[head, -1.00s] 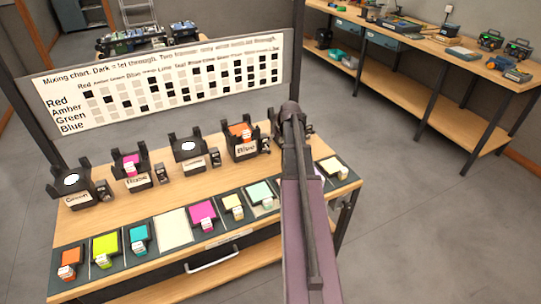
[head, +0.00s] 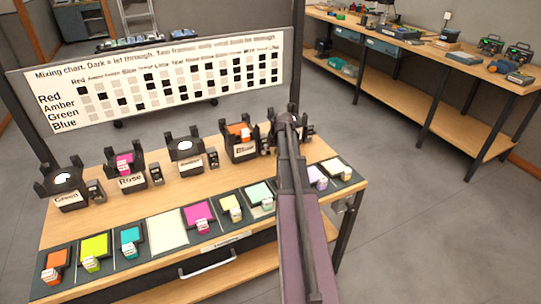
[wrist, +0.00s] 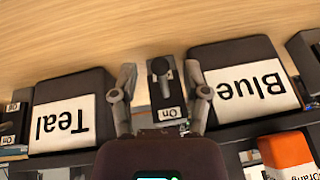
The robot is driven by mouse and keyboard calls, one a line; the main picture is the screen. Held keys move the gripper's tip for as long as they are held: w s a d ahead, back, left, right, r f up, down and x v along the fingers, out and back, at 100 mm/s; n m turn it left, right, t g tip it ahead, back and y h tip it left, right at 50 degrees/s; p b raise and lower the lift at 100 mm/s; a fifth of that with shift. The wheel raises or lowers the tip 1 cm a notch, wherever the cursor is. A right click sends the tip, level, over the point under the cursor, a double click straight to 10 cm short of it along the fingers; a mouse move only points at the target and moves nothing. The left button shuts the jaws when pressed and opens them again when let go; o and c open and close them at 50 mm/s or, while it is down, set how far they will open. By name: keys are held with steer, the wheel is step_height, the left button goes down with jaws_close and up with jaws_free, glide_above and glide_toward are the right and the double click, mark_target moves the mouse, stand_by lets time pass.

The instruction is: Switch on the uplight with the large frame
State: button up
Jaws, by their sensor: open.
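The Blue uplight (head: 240,152) is a dark box holding an orange frame (head: 238,131). The Rose uplight (head: 130,183) holds a pink frame (head: 124,162). The Green uplight (head: 67,201) and a third uplight (head: 186,168) show bare bright lamps. In the wrist view, seen upside down, my gripper (wrist: 162,78) is open, with one finger on each side of a small black switch (wrist: 160,70) marked On. This switch stands between the Blue uplight (wrist: 237,75) and the Teal uplight (wrist: 72,110). Contact with the switch cannot be told.
Several coloured frames lie along the bench front, including magenta (head: 201,216), lime (head: 94,247) and orange (head: 56,260). A mixing chart (head: 150,82) stands behind the uplights on black posts. A second workbench (head: 430,70) is at the back right. The grey floor right of the bench is clear.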

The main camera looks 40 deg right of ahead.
steer(key=shift+w+f, duration=0.1)
steer(key=shift+f, duration=0.15)
jaws_close()
